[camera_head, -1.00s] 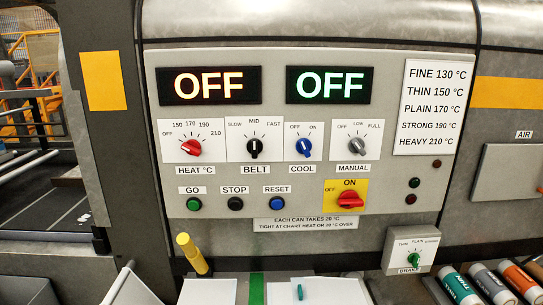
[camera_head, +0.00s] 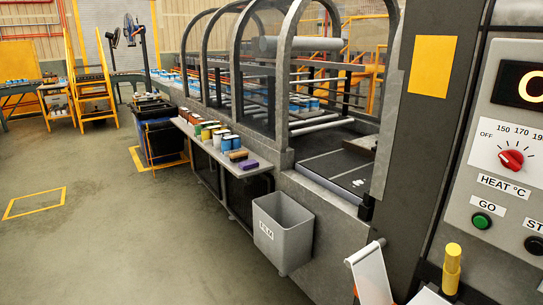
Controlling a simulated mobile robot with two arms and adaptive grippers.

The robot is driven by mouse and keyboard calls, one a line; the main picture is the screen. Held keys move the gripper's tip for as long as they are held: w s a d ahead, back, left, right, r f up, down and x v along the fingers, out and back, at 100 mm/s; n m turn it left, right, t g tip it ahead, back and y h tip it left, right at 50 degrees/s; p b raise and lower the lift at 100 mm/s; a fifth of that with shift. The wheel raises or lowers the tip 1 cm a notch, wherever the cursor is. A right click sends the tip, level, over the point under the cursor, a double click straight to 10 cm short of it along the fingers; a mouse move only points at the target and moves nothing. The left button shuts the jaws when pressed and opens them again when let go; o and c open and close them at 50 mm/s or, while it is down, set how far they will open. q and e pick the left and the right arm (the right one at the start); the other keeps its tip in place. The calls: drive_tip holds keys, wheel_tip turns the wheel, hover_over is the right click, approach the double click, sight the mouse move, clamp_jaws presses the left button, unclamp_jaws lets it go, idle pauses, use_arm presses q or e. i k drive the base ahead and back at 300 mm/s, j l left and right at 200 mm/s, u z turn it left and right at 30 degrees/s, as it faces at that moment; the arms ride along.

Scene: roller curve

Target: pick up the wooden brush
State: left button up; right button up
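A small brown block-like thing (camera_head: 238,155) lies near the front end of the grey side shelf (camera_head: 262,178). It may be the wooden brush, but it is too small to tell for sure. A purple block (camera_head: 248,164) lies beside it, towards the shelf's near end. Neither of my grippers is in view.
Several cans (camera_head: 208,131) stand in a row farther back on the shelf. The control panel (camera_head: 500,170) and yellow handle (camera_head: 452,270) are at right. Open floor (camera_head: 110,240) lies to the left.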

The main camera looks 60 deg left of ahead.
sight(243, 155)
drive_tip(key=u, duration=2.1)
drive_tip(key=i+j+u, duration=0.4)
drive_tip(key=i, duration=0.4)
drive_tip(key=i+u, duration=0.45)
drive_tip(key=i, duration=0.35)
drive_tip(key=i+z, duration=0.15)
drive_tip(key=i, duration=0.25)
drive_tip(key=i+j+z, duration=0.2)
drive_tip(key=i, duration=0.25)
drive_tip(key=i+j+z, duration=0.15)
drive_tip(key=i, duration=0.25)
drive_tip(key=i+j+z, duration=0.15)
drive_tip(key=i, duration=0.25)
